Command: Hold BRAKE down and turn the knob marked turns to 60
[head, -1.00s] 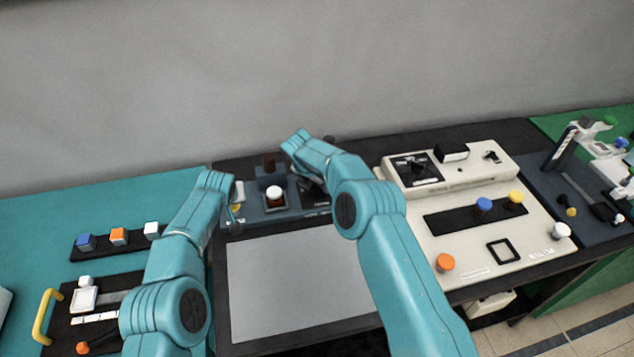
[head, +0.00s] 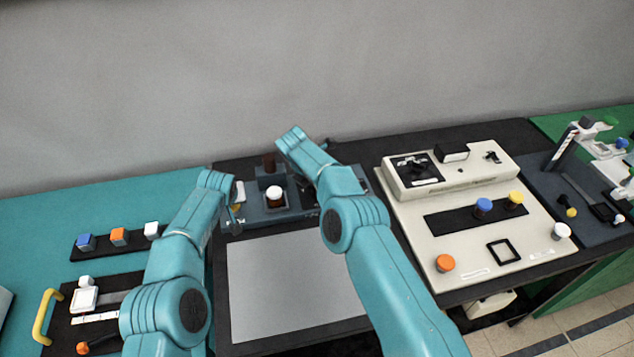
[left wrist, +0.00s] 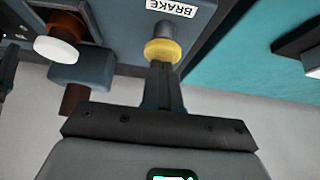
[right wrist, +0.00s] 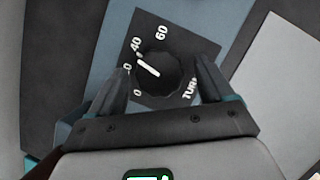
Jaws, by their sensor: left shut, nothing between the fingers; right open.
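The yellow BRAKE button (left wrist: 163,49) is on the blue-grey panel beside a white BRAKE label (left wrist: 171,8). My left gripper (left wrist: 163,66) is shut and empty, its fingertips at the button and seemingly against it; how far the button is pressed I cannot tell. The black turns knob (right wrist: 165,78) sits on a dark dial plate marked 0, 40 and 60, with another number partly hidden. Its white pointer is between that number and 40. My right gripper (right wrist: 161,66) is open, one finger on each side of the knob, with gaps showing. In the head view my right arm hides the knob.
A white-topped brown post (head: 275,196) stands on the panel near the left gripper. A bare grey plate (head: 295,285) lies in front. A cream console (head: 470,240) with coloured knobs is at right. A teal table (head: 50,215) with coloured cubes is at left.

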